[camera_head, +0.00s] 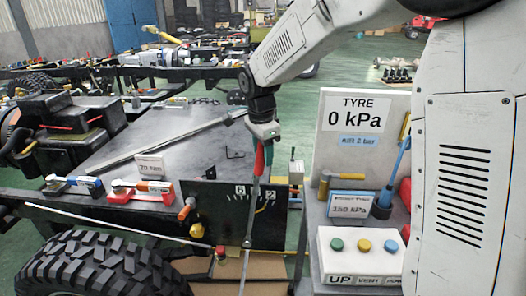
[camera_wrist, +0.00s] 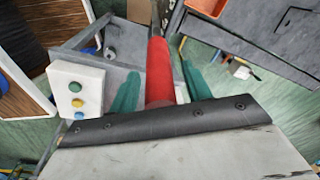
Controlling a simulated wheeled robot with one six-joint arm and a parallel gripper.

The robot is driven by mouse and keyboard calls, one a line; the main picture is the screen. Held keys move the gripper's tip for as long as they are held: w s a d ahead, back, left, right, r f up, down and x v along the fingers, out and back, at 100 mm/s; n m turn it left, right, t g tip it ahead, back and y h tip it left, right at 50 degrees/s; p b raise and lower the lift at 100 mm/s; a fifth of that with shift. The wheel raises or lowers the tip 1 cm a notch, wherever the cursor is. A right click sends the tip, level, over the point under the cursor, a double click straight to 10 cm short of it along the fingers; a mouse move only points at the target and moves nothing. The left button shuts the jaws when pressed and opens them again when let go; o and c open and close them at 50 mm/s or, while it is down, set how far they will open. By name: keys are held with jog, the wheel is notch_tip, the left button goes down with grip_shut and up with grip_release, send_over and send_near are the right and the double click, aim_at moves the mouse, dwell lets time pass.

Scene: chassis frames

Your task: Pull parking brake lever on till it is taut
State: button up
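The brake lever is a long thin metal rod with a red handle (camera_head: 259,161). It rises from a pivot low on a black panel (camera_head: 268,222) and stands nearly upright, tilted a little right. My gripper (camera_head: 263,146) comes down from above at the handle. In the wrist view, the red handle (camera_wrist: 158,72) lies between my green fingers (camera_wrist: 161,88). A narrow gap shows on each side of it, so the fingers look open around it. Pale marks and numbers show on the panel beside the rod. A thin cable (camera_head: 118,231) runs left from low near the lever.
A tyre (camera_head: 98,268) and dark chassis deck (camera_head: 150,139) stand at left. At right are a tyre gauge board (camera_head: 361,160) reading 0 kPa and a white button box (camera_head: 362,258). A blue-handled tool (camera_head: 394,172) stands near it. Green floor shows behind.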

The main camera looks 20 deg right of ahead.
jog(key=r, duration=0.6)
jog(key=shift+s+a+r, duration=0.25)
jog(key=shift+s+r, duration=0.05)
jog(key=shift+r, duration=0.1)
jog(key=shift+s+r, duration=0.1)
jog(key=shift+r, duration=0.4)
